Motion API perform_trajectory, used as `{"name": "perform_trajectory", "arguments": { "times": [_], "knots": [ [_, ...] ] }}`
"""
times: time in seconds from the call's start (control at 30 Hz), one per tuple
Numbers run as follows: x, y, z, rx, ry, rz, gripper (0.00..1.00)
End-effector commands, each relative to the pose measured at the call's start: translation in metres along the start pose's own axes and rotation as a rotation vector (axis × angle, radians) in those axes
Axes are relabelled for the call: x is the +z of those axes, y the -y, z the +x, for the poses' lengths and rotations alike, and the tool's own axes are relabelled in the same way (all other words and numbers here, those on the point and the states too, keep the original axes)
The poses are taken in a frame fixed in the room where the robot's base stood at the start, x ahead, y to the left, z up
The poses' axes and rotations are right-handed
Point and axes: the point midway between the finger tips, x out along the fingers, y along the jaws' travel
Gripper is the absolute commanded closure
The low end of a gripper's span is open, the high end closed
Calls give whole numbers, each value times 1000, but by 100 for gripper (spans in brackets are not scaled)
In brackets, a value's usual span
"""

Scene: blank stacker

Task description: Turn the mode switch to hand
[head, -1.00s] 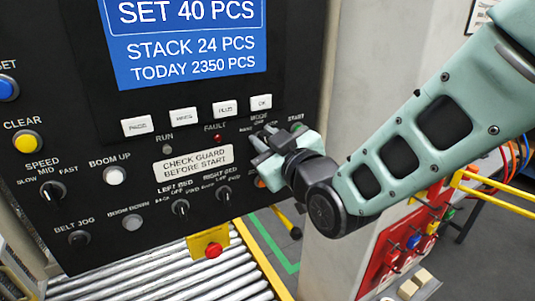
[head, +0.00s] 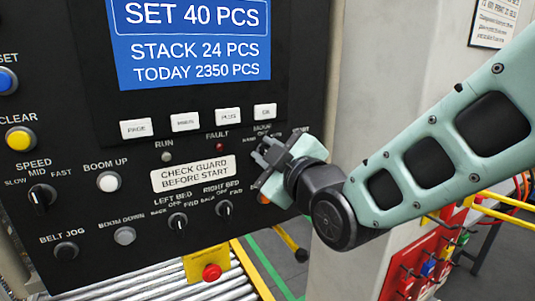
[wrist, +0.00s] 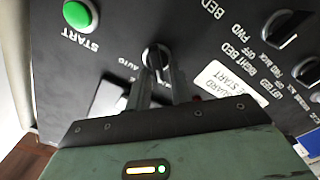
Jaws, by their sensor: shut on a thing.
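The mode switch (wrist: 155,56) is a small dark round knob with a light rim on the black panel, at upper centre in the wrist view. My gripper (wrist: 158,78) has its two fingers shut on the switch. In the head view my gripper (head: 265,158) is against the panel under the MODE label (head: 262,128) and hides the switch. An AUTO label (wrist: 128,65) shows left of the knob in the wrist view. I cannot read the hand label or tell exactly which position the switch points to.
The green START button (wrist: 80,14) is close by in the wrist view. The RIGHT BED switch (head: 225,208) and LEFT BED switch (head: 178,221) sit lower left of my gripper. A red button on a yellow box (head: 211,271) is below. A pale column (head: 350,110) stands right of the panel.

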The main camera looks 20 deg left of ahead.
Motion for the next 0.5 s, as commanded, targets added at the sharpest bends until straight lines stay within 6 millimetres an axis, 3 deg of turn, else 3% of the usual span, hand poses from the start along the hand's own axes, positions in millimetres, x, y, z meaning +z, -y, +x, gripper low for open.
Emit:
{"name": "perform_trajectory", "arguments": {
  "times": [0.2,0.23,0.5],
  "knots": [
    [4,2,-1,-5,10,1,100],
    [4,2,-1,-5,10,1,70],
    [2,1,0,-2,5,1,68]
  ]
}}
